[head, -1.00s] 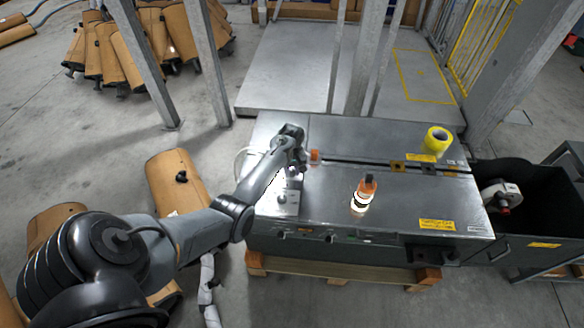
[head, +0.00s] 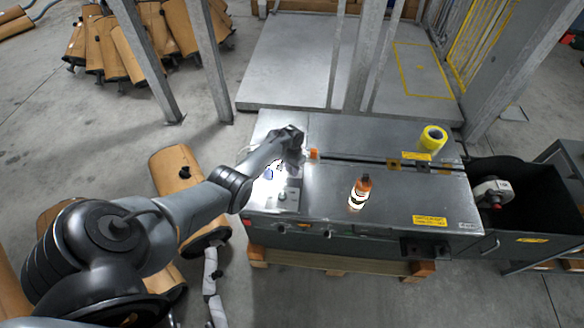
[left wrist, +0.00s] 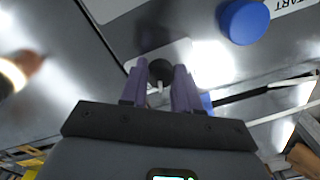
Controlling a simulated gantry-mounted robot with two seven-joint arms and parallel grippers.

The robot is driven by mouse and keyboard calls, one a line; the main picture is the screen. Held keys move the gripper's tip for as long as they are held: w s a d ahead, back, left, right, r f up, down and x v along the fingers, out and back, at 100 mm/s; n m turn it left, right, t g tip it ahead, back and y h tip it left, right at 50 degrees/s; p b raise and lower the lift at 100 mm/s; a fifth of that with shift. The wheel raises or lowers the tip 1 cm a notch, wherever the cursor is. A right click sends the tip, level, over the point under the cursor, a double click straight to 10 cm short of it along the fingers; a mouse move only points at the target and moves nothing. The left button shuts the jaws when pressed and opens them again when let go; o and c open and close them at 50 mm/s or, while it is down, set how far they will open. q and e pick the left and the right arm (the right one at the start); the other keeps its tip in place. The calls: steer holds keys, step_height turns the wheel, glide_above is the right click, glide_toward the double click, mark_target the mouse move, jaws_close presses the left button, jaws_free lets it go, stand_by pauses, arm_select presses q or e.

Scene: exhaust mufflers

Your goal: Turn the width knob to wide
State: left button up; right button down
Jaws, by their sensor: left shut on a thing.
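The machine's control panel (head: 291,187) is a light plate on the left end of the grey metal machine top. My left gripper (head: 291,165) is over this panel in the head view. In the left wrist view, its two purple fingers (left wrist: 168,88) are shut on a small dark round knob (left wrist: 160,71), with one finger on each side. The knob's pointer and scale cannot be read. A blue button (left wrist: 243,20) with START lettering lies beside it. Another small knob (head: 282,196) shows nearer the front edge in the head view. My right gripper is not in view.
An orange-capped bottle (head: 359,192) stands on the machine top to the right of the panel. Metal posts rise behind the machine, and brown mufflers (head: 178,172) lie at left.

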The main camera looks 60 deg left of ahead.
arm_select(q)
steer(key=m, duration=0.4)
steer(key=shift+m, duration=0.4)
stand_by(0.4)
steer(key=o, duration=1.1)
steer(key=shift+c, duration=0.2)
step_height(320, 180, up, 9)
steer(key=p, duration=0.5)
steer(key=shift+p, duration=0.3)
steer(key=shift+r+p, duration=0.35)
steer(key=shift+r, duration=0.55)
